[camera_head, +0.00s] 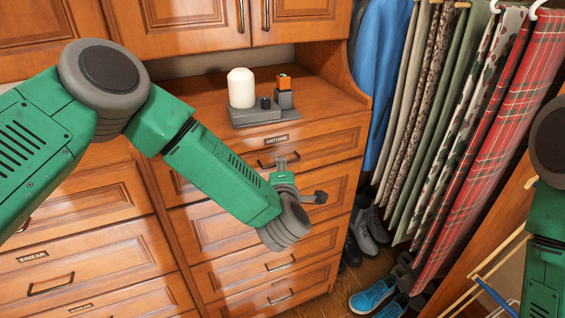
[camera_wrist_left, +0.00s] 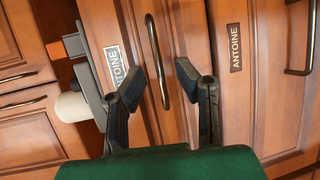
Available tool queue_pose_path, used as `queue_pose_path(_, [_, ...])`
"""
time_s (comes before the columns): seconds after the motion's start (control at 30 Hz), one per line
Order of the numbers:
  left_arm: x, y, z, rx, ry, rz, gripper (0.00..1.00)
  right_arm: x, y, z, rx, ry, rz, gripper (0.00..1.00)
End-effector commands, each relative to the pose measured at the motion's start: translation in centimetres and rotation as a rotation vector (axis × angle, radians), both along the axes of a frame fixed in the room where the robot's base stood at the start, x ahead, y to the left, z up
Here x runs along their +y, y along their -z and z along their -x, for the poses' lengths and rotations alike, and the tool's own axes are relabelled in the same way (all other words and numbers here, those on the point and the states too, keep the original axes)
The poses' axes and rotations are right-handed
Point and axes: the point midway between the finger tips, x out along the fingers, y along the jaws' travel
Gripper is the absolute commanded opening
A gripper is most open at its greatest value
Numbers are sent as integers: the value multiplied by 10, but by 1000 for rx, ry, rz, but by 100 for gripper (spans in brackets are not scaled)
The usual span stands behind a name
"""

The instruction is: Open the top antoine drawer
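The top drawer (camera_head: 325,150) of the dresser has a wooden front, a small ANTOINE label (camera_head: 277,140) and a dark bar handle (camera_head: 278,162). It looks closed. My left gripper (camera_head: 303,180) is in front of the dresser, near that handle. In the left wrist view the gripper (camera_wrist_left: 161,72) is open, its two dark fingers on either side of the handle (camera_wrist_left: 156,55). The ANTOINE label (camera_wrist_left: 116,66) is partly behind a finger. I cannot tell whether the fingers touch the handle. My right gripper is not in view; part of the right arm shows at the right edge.
A grey tray (camera_head: 262,117) with a white cylinder (camera_head: 241,88) stands on the dresser top. A lower drawer has another ANTOINE label (camera_wrist_left: 235,48). Hanging trousers (camera_head: 430,110), shoes (camera_head: 372,297) and a wooden rack (camera_head: 480,275) are at the right.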

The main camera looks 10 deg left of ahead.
Motion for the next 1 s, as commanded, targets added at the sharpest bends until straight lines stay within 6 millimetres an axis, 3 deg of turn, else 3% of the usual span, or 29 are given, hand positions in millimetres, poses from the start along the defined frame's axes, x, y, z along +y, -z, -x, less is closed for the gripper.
queue_pose_path(0.2, [5,5,-26,0,-1,-2,28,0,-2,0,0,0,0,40])
queue_pose_path(0.57, [6,6,-32,1,1,-2,28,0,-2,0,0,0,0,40])
queue_pose_path(0.6, [6,6,-32,1,1,-2,24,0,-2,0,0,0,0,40])
queue_pose_path(0.67, [6,6,-32,1,1,-2,3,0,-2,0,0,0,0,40])
queue_pose_path(0.7, [6,6,-32,1,1,-2,0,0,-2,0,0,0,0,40])
queue_pose_path(1.0, [6,8,-31,4,2,-2,0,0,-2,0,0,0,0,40])
